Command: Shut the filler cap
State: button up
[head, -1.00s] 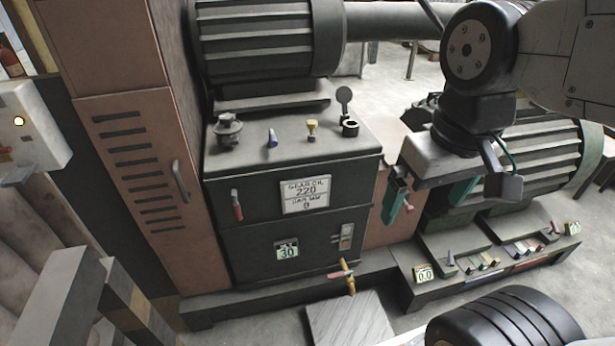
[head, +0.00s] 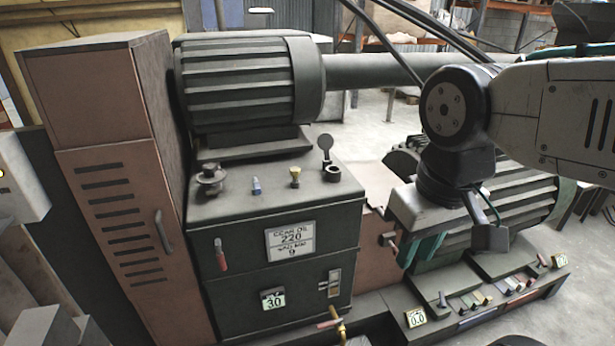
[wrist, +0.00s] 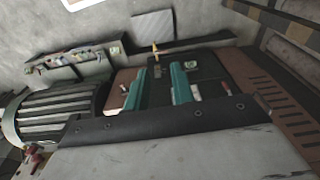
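The filler cap lid (head: 325,142) is a dark round disc standing upright on its hinge. It stands behind the short black filler neck (head: 332,174), whose mouth is uncovered, at the right rear of the dark gearbox top (head: 275,198). My gripper (head: 421,252) hangs to the right of the gearbox, its teal fingertips lower than the filler and apart from it. In the wrist view, the two teal fingers of my gripper (wrist: 162,88) stand apart with nothing held between them. I cannot make out the filler cap in the wrist view.
A knobbed fitting (head: 210,180), a blue plug (head: 256,186) and a brass fitting (head: 295,177) stand on the gearbox top. A ribbed motor (head: 240,85) is behind. A control ledge with levers (head: 480,300) lies below my gripper. A brown cabinet (head: 115,210) is at left.

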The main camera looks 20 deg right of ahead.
aim_at(325, 141)
jog(key=k, duration=0.45)
jog(key=z, duration=1.1)
jog(key=i, duration=0.7)
jog(key=u, duration=1)
